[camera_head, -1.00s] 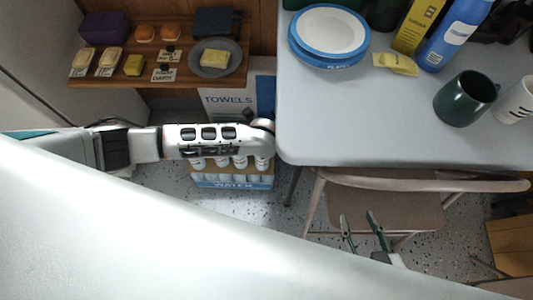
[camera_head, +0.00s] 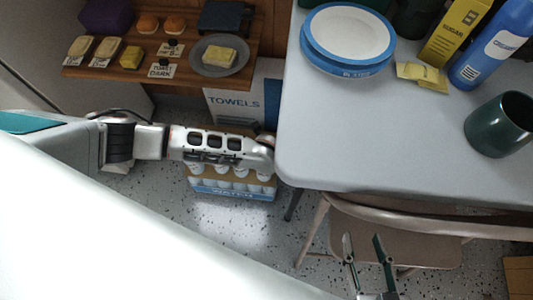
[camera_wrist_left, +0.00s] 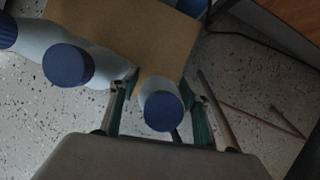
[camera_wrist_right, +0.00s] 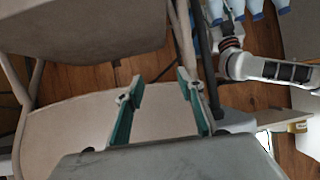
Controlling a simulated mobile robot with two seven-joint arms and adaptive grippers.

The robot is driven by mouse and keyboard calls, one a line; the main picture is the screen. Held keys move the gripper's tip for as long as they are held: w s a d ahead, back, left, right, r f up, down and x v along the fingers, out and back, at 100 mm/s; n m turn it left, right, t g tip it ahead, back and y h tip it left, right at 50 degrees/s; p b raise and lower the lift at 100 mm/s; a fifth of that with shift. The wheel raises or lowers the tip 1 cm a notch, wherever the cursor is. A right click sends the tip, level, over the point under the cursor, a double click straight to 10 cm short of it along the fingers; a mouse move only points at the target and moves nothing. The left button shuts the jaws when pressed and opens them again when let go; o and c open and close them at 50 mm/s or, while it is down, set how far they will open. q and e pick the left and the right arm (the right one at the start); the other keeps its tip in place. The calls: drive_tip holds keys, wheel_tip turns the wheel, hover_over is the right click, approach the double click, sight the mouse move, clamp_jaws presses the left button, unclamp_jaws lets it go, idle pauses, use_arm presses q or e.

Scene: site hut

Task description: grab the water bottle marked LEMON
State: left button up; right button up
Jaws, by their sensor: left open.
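A blue carton marked WATER (camera_head: 232,193) stands on the floor with several pale bottles (camera_head: 238,177) in it, partly under my left arm. In the left wrist view, my open left gripper (camera_wrist_left: 161,78) has one blue-capped bottle (camera_wrist_left: 162,108) between its fingers. I cannot tell whether they touch it. Two more blue-capped bottles, a near one (camera_wrist_left: 68,65) and one at the edge (camera_wrist_left: 6,30), are to the left. No LEMON mark is readable. In the head view the left fingers are hidden. My right gripper (camera_head: 362,240) is open and empty near the chair; the right wrist view shows it too (camera_wrist_right: 160,82).
A grey table (camera_head: 390,140) with blue-rimmed plates (camera_head: 345,35) and a dark green mug (camera_head: 497,125) is right of the carton. A chair (camera_head: 390,235) stands at its front. A TOWELS box (camera_head: 232,105) and a wooden shelf (camera_head: 190,70) with food are behind.

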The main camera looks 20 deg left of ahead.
use_arm(q)
drive_tip(key=shift+w+r, duration=0.1)
drive_tip(key=shift+w, duration=0.1)
drive_tip(key=c, duration=1.3)
drive_tip(key=shift+r, duration=0.1)
